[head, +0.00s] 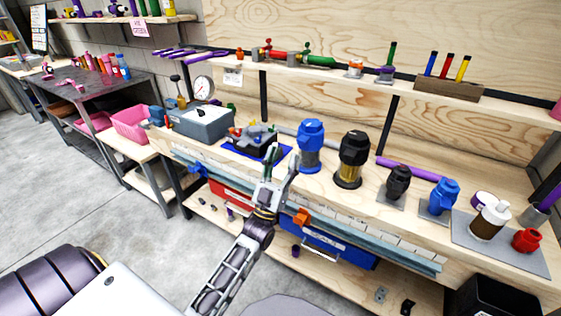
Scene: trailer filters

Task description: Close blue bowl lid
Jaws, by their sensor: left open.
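A blue-capped filter (309,157) stands upright on the wooden bench near the middle of the head view. A smaller blue filter (443,195) stands farther right on a grey plate. My left gripper (279,163) is open and empty, fingers pointing up, in front of the bench edge and left of the larger blue filter, apart from it. My right gripper is not in view.
A black filter with a yellowish bowl (352,158) stands just right of the larger blue filter. A smaller black filter (398,183) follows. Left are a blue mat with parts (250,140) and a grey bin (201,122). Drawers (328,246) hang below the bench edge.

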